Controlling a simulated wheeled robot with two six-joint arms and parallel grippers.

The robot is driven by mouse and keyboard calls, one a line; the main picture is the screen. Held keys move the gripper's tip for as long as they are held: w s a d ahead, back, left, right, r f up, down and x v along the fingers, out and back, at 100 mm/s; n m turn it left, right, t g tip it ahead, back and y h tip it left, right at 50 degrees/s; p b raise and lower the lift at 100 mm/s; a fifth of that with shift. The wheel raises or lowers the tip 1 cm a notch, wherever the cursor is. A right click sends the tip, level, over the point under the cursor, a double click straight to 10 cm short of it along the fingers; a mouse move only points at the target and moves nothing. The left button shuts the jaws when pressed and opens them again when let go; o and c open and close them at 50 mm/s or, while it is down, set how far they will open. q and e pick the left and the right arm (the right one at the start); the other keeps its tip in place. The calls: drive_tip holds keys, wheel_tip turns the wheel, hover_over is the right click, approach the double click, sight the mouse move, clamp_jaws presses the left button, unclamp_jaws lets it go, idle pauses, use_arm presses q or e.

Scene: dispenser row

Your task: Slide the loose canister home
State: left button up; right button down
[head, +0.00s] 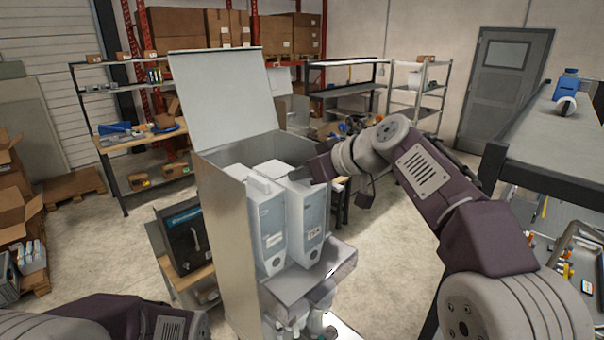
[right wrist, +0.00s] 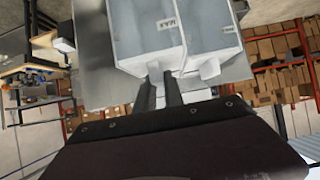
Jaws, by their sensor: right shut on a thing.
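A tall pale dispenser cabinet (head: 225,215) stands with its lid (head: 222,95) raised. Two pale grey-blue canisters stand side by side in it, a left canister (head: 268,225) and a right canister (head: 310,212), each with a small front label. My right gripper (head: 312,172) is at the top of the right canister. In the right wrist view my right gripper (right wrist: 159,92) has its two fingers closed about a white tab on the labelled canister (right wrist: 145,38); the other canister (right wrist: 210,30) is beside it. The fingertips are partly hidden in the head view. My left gripper is out of frame.
A grey ledge (head: 310,275) juts out below the canisters, with outlets under it. A black-fronted box (head: 185,235) stands left of the cabinet. A dark workbench (head: 550,150) is at the right. Shelving stands behind, with open floor between.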

drive_tip(key=c, duration=1.4)
unclamp_jaws()
drive_tip(key=shift+o, duration=0.2)
drive_tip(key=shift+s+d, duration=0.1)
drive_tip(key=b+v, duration=0.2)
drive_tip(key=v, duration=0.6)
drive_tip(key=shift+s+d+r, duration=0.2)
drive_tip(key=shift+r, duration=0.1)
